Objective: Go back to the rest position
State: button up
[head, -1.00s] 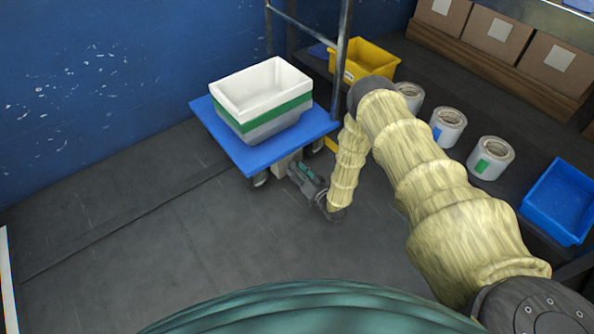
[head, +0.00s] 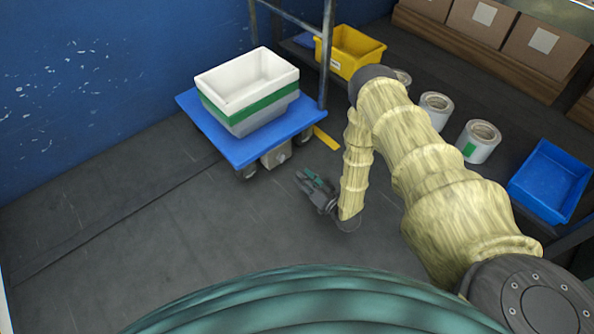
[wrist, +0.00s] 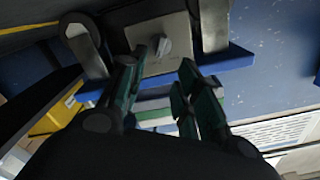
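My gripper (head: 306,181) hangs low over the dark floor, in front of and to the right of the blue wheeled cart (head: 193,113), and touches nothing that I can see. In the wrist view its two green-edged fingers (wrist: 158,68) stand apart with nothing held between them. My arm reaches out from the lower right in its pale yellow sleeve and bends down to the gripper. Stacked bins in white (head: 228,83), green and grey sit on the cart. In the wrist view the cart's underside and wheels show close to the fingers.
A dark bench along the right holds a yellow bin (head: 348,62), white rolls (head: 478,143), a blue bin (head: 546,182) and cardboard boxes (head: 542,45). A metal post (head: 327,55) stands by the cart. The floor (head: 130,235) to the left is clear.

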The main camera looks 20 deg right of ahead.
jog(key=shift+v, duration=0.75)
